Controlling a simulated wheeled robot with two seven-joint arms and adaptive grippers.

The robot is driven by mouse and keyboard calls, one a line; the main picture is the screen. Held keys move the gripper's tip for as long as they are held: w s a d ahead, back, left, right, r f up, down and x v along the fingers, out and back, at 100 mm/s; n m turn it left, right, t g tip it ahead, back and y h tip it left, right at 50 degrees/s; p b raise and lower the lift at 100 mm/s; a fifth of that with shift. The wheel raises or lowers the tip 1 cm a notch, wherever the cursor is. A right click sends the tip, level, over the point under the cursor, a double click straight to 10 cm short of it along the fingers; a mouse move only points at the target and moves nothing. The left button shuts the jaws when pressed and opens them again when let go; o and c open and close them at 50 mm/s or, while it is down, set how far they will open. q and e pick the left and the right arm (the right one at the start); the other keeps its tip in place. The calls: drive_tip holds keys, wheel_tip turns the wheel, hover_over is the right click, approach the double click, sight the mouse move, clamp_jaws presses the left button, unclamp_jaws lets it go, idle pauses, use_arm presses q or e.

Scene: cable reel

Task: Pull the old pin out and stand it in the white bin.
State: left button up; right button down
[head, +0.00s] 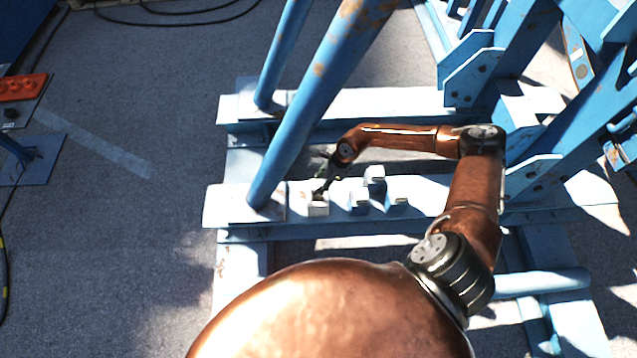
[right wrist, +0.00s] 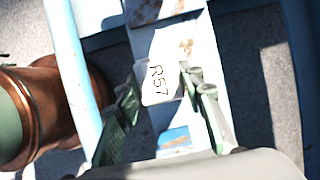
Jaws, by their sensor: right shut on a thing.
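My right gripper (head: 322,187) is low over the blue-and-white beam, at a small white box (head: 318,208) that looks like the white bin. It is small and partly dark in the head view. In the right wrist view, my right gripper's fingers (right wrist: 158,92) are on either side of a white piece marked R57 (right wrist: 160,72), and the gripper is shut on it. I cannot tell whether this piece belongs to the old pin. No pin shaft can be made out. My left gripper is not in view.
Several small white-and-blue blocks (head: 375,174) stand on the beam (head: 440,188) right of the gripper. A thick blue tube (head: 318,95) slants up close on the left. Blue frame uprights (head: 510,55) stand at right. Open grey floor (head: 110,240) lies to the left.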

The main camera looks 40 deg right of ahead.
drive_tip(key=shift+f+b, duration=1.2)
drive_tip(key=shift+f, duration=1.15)
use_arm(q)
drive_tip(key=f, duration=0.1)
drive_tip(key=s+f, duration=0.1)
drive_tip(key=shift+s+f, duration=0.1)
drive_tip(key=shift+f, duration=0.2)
use_arm(e)
drive_tip(key=shift+f, duration=0.15)
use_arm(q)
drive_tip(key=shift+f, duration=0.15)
use_arm(e)
drive_tip(key=shift+f, duration=0.45)
drive_tip(key=c, duration=1.2)
unclamp_jaws()
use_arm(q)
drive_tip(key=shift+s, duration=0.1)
use_arm(e)
drive_tip(key=shift+s, duration=0.1)
